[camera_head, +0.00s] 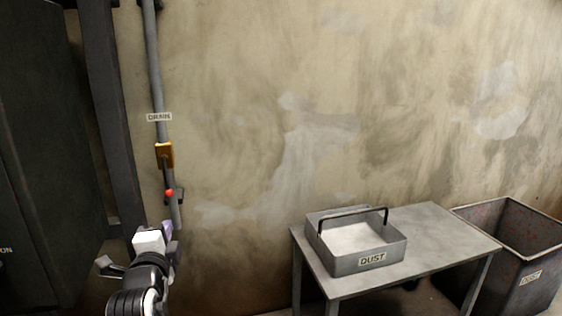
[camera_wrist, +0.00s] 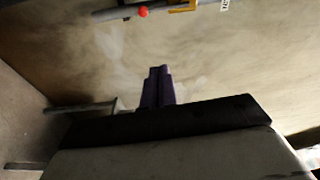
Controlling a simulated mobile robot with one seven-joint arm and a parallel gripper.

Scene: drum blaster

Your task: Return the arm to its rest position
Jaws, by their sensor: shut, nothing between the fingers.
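My arm reaches up from the bottom left in the head view, with my gripper (camera_head: 168,228) at its end, near the lower part of a grey wall pipe labelled DRAIN. In the wrist view my gripper (camera_wrist: 158,72) shows as two purple fingers close together, shut and empty. The red knob of the drain valve (camera_head: 169,192) stands a little above my gripper in the head view. The red knob also shows near the top of the wrist view (camera_wrist: 143,12). I cannot tell the exact gap between gripper and pipe.
A grey table (camera_head: 440,238) holds a tray labelled DUST (camera_head: 345,262) with a dark handle. A rusty open bin (camera_head: 533,287) stands to its right. A dark cabinet (camera_head: 40,150) and post (camera_head: 103,100) stand at the left. The wall before the table is bare.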

